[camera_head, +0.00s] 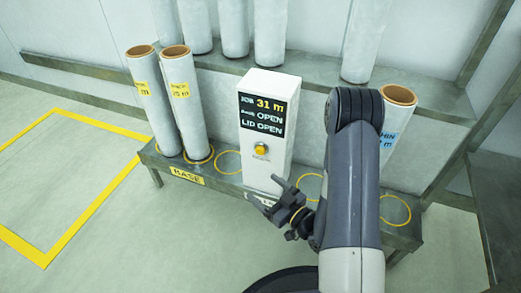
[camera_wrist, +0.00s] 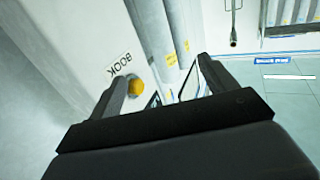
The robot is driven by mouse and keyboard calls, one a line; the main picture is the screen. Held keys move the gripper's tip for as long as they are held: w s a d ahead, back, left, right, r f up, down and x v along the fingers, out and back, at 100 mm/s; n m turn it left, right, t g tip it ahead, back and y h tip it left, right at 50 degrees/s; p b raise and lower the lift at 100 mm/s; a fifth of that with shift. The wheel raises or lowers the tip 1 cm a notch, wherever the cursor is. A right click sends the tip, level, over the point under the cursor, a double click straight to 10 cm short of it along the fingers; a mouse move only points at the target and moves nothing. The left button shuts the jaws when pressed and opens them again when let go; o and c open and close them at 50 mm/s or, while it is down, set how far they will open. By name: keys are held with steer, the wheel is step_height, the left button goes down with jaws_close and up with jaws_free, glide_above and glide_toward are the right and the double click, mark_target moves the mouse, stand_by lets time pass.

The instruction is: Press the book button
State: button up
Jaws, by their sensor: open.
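The book button (camera_head: 261,150) is a round yellow button on the front of a white upright box (camera_head: 264,84), below its dark display. The display reads "31 m", "OPEN" and "LID OPEN". In the wrist view the yellow button (camera_wrist: 136,88) sits beside the word BOOK, close to the left finger in the picture. My gripper (camera_head: 263,188) is open and empty, below the button and near the foot of the box. In the wrist view my gripper (camera_wrist: 162,65) also shows its fingers spread apart. I cannot tell whether a finger touches the box.
The box stands on a low grey bench (camera_head: 218,188) with yellow rings and a "BASE" label. Two wrapped rolls (camera_head: 183,105) stand to its left. Another roll (camera_head: 391,125) stands to the right, partly behind my arm. A shelf behind holds more rolls. The floor at left is clear.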

jaws_close()
stand_by(0.7)
stand_by(0.6)
